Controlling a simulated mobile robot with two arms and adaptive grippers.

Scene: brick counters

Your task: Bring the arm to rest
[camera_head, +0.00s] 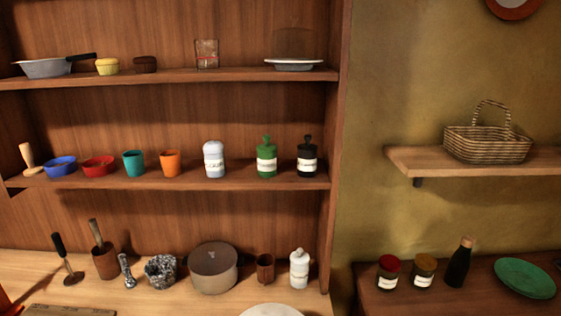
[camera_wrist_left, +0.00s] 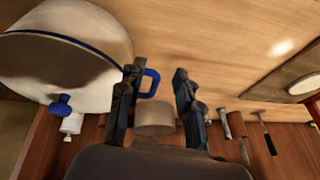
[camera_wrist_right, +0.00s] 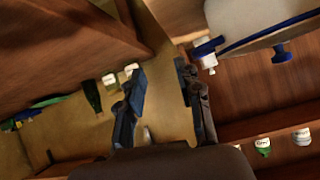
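My left gripper (camera_wrist_left: 159,68) shows in the left wrist view with its two fingers apart. A large white pot (camera_wrist_left: 95,30) with a blue rim fills the upper left there, and a blue loop handle (camera_wrist_left: 152,84) shows beside the left finger. I cannot tell whether the finger touches that handle. My right gripper (camera_wrist_right: 158,67) is open in the right wrist view, with nothing seen between its fingers. A white pot with a blue rim (camera_wrist_right: 245,22) is at the upper right there. Neither gripper shows in the head view.
A wooden shelf unit (camera_head: 160,181) holds cups, bowls and jars. A grey pot (camera_head: 214,268) and a white bottle (camera_head: 299,268) stand on the counter below. At right are a wall shelf with a basket (camera_head: 487,143), and a lower surface with jars, a dark bottle (camera_head: 459,262) and a green plate (camera_head: 525,278).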

